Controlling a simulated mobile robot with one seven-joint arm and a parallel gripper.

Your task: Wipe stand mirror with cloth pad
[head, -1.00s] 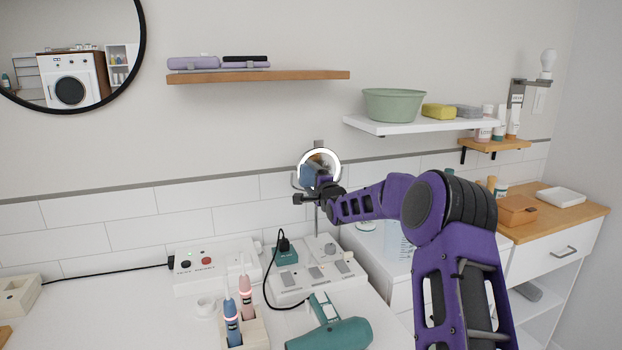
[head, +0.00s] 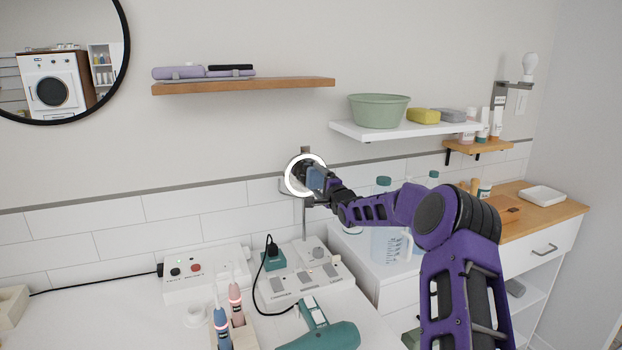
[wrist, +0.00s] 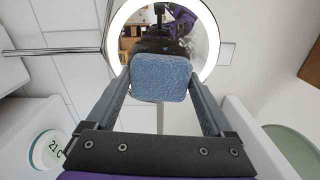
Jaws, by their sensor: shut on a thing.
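The stand mirror (head: 291,178) is a round mirror with a lit white ring on a thin upright post, standing by the tiled wall. It also shows in the wrist view (wrist: 205,45), reflecting my arm, with a hazy patch at the right of its glass. My gripper (head: 318,190) is at the mirror's right side in the head view. In the wrist view, its two fingers are shut on the blue cloth pad (wrist: 161,80), which overlaps the lower part of the mirror. The pad (head: 315,178) is partly hidden in the head view. I cannot tell whether it touches the glass.
A wooden shelf (head: 240,87) and a white shelf (head: 400,129) with a green basin (head: 378,110) are above. A hair dryer (head: 325,335), toothbrushes (head: 235,300) and a control box (head: 205,275) occupy the counter below. A jug (head: 388,245) stands behind my arm.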

